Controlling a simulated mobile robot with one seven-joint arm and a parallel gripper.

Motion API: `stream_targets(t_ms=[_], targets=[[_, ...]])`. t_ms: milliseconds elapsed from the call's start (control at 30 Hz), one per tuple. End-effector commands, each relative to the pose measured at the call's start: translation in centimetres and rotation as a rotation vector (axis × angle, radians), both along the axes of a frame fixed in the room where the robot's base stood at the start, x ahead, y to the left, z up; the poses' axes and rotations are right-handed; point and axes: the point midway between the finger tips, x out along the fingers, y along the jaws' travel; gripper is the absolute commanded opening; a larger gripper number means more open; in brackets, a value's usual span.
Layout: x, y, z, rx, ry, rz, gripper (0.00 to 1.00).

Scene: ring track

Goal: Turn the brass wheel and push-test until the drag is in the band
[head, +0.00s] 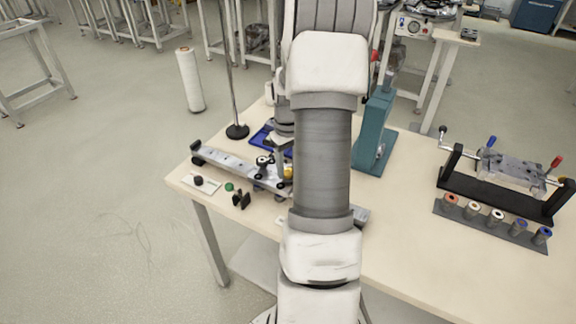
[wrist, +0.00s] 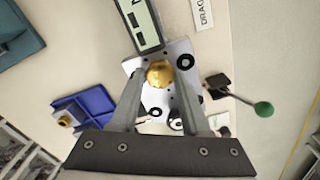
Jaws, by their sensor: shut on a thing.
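The brass wheel (wrist: 160,73) is a round golden knob on a white plate with black rollers (wrist: 187,88) in the wrist view. My gripper (wrist: 161,76) has its two fingers on either side of the wheel and is shut on it.
A green-knobbed lever (wrist: 263,108) stands right of the plate. A blue tray (wrist: 97,103) lies to the left. In the head view a teal press (head: 374,135) and a thin post (head: 237,131) stand behind. A black fixture (head: 500,186) and a row of rollers (head: 498,216) occupy the right.

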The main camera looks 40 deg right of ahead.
Motion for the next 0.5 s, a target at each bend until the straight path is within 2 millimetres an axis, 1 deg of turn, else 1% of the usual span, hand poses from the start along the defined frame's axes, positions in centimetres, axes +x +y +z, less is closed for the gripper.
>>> stream_targets(t_ms=[200, 500], targets=[[0.04, 0.02, 0.04, -0.001, 0.000, -0.136, 0.00], [0.05, 0.00, 0.05, 0.000, -0.001, -0.242, 0.00]])
